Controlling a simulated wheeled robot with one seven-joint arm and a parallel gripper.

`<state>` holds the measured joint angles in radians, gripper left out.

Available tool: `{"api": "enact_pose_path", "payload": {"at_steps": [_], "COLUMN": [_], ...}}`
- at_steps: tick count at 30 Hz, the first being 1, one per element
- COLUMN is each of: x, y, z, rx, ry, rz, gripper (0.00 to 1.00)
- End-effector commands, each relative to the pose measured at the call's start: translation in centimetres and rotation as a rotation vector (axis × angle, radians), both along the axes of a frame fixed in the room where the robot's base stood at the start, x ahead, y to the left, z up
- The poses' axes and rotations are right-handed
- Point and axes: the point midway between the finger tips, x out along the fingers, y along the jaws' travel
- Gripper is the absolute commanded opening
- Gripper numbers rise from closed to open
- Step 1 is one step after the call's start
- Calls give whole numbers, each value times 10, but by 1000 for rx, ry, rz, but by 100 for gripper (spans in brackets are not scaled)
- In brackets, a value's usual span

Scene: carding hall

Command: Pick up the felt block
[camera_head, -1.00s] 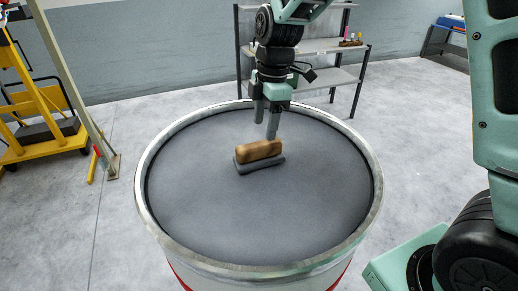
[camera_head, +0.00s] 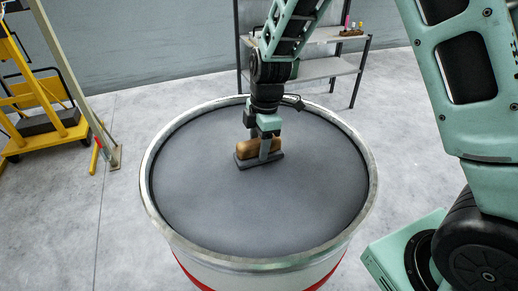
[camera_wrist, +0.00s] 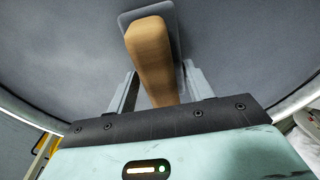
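The felt block has a tan wooden grip (camera_head: 277,145) on a flat dark grey base (camera_head: 246,161). It lies on the grey top of a large round drum (camera_head: 215,210). My gripper (camera_head: 259,147) is lowered over the block from above, with one finger on the near side and the other partly hidden behind it. In the wrist view the wooden grip (camera_wrist: 150,50) lies between my two open fingers (camera_wrist: 160,72). Narrow gaps seem to show beside it. The grey base (camera_wrist: 172,12) lies beyond the fingers.
The drum has a raised pale metal rim (camera_head: 160,222). The rest of its top is bare. A grey shelf rack (camera_head: 325,68) stands behind it. A yellow trolley (camera_head: 42,135) and a leaning post (camera_head: 75,80) stand at the left.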

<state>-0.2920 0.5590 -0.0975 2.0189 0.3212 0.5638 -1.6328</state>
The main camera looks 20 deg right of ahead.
Motion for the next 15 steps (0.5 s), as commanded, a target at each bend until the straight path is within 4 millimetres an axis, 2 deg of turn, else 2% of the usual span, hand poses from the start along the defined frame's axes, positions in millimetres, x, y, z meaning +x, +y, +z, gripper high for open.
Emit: {"api": "enact_pose_path", "payload": {"at_steps": [1,4,15], "x": [0,0,1], "y": [0,0,0], "z": [0,0,6], "rx": [0,0,2], "ry": [0,0,-3], "rz": [0,0,1], "gripper": [36,8,8]}}
